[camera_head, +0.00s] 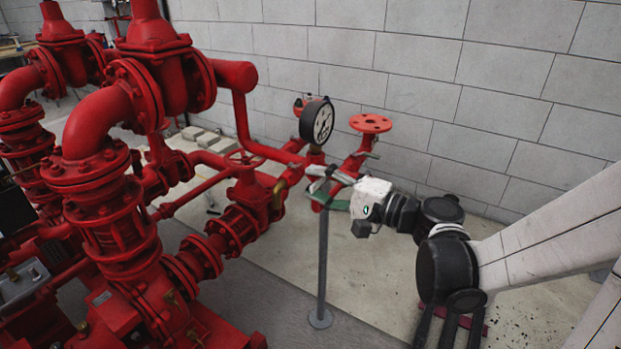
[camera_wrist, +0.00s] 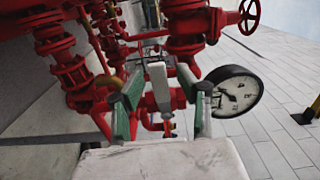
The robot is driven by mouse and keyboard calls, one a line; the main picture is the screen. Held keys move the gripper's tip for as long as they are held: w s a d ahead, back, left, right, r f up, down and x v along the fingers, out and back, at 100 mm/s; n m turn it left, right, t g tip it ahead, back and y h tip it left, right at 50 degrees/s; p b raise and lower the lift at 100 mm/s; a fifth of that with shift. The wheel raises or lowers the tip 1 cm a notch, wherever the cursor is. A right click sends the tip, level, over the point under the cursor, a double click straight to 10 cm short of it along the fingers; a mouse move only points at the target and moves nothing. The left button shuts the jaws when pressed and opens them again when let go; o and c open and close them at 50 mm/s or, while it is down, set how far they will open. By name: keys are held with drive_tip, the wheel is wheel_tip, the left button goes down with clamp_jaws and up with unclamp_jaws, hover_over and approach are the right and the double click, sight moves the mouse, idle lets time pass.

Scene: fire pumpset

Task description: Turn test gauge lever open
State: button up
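The test gauge (camera_head: 317,122) is a round white dial with a black rim on the red pipework; it also shows at the right of the wrist view (camera_wrist: 234,92). My gripper (camera_head: 319,184) is below the gauge, at the pipe. In the wrist view its two green-sided fingers (camera_wrist: 160,82) are spread apart. A pale grey flat lever (camera_wrist: 158,86) shows between them, with a gap on each side. No contact with the fingers is visible. In the head view the lever is hard to tell from the fingers.
A red flanged pipe end (camera_head: 370,124) stands right of the gauge. A grey support post (camera_head: 322,262) rises from the floor below my gripper. Large red pump pipes (camera_head: 110,215) fill the left. A block wall (camera_head: 480,85) is behind.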

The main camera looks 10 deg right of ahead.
clamp_jaws()
drive_tip(key=shift+a+f, duration=0.1)
idle(0.5)
